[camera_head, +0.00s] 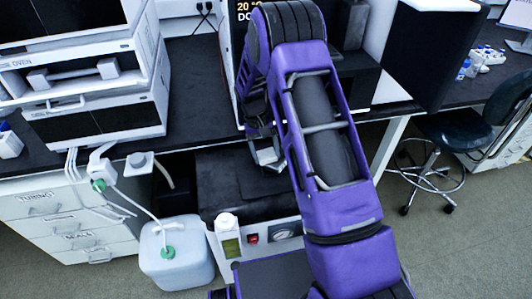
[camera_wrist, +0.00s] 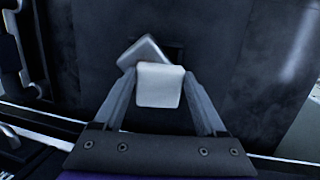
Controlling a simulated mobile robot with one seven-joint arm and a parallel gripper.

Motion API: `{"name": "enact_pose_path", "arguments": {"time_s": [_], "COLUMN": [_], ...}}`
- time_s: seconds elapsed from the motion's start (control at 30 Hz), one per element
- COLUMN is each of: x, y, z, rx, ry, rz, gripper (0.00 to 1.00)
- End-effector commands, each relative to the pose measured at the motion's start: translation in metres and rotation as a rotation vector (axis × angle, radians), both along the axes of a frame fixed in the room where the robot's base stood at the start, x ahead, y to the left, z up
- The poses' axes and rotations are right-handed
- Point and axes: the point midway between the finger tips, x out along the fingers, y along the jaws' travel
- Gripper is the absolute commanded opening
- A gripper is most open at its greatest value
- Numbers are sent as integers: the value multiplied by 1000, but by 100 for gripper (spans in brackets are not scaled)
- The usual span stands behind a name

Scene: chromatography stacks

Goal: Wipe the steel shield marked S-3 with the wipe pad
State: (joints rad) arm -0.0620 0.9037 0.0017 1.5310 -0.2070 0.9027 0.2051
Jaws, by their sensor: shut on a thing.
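My gripper (camera_wrist: 158,98) is shut on a pale, squarish wipe pad (camera_wrist: 160,88), held between its two fingers in the wrist view. Just beyond the pad is a grey metal plate (camera_wrist: 143,50), turned at an angle and partly covered by the pad. It may be the steel shield, but no S-3 mark is readable. I cannot tell whether pad and plate touch. In the head view my gripper (camera_head: 266,157) is low over a black-topped unit, partly hidden by my arm.
The black-topped unit (camera_head: 225,178) has a gauge and red switch on its front. An oven stack (camera_head: 85,75) stands on the left bench. A stool (camera_head: 440,150) is at right.

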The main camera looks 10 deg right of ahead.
Motion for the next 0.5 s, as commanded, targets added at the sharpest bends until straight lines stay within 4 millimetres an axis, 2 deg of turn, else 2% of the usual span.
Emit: {"name": "enact_pose_path", "arguments": {"time_s": [0.5], "x": [-21], "y": [-19], "z": [10], "rx": [0], "ry": [0], "rz": [0], "gripper": [29]}}
